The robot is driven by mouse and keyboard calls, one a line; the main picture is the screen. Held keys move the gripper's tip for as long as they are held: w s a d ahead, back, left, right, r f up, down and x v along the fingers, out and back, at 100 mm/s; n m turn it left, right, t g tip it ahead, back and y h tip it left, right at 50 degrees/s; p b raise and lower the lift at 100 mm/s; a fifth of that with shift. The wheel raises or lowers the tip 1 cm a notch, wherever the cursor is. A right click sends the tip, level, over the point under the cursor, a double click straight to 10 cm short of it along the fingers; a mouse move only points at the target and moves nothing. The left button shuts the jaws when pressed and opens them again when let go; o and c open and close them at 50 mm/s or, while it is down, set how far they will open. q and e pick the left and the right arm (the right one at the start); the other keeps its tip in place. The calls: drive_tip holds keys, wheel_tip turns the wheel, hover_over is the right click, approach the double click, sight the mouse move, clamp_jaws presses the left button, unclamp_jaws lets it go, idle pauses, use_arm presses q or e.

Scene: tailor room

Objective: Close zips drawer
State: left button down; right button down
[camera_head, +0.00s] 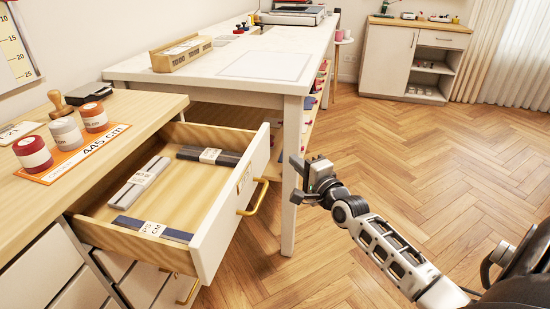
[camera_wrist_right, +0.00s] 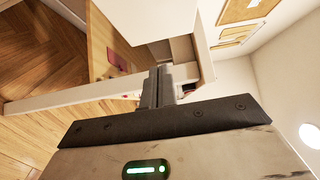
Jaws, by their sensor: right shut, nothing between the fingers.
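The zips drawer (camera_head: 236,208) is pulled open from the wooden-topped cabinet at the left in the head view. It has a white front and a yellow handle (camera_head: 254,198). Several zip bundles lie inside, one of them dark grey (camera_head: 209,155) at the far end. My right gripper (camera_head: 297,178) is shut and empty. It is to the right of the drawer front in the picture, apart from the handle. The right wrist view shows its closed fingers (camera_wrist_right: 158,84). My left gripper is not in view.
A white table (camera_head: 292,150) stands just beyond the drawer, its leg close to my right gripper. Thread spools (camera_head: 66,132) stand on the cabinet top (camera_head: 140,103). Another drawer handle (camera_head: 188,291) shows below. The wooden floor (camera_head: 400,165) at the right is clear.

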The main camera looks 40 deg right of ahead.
sight(268, 148)
drive_tip(key=w, duration=0.1)
drive_tip(key=w+a, duration=0.1)
drive_tip(key=w, duration=0.3)
drive_tip(key=shift+w+a, duration=0.2)
drive_tip(key=shift+a, duration=0.15)
drive_tip(key=shift+w+a, duration=0.35)
drive_tip(key=shift+w, duration=0.05)
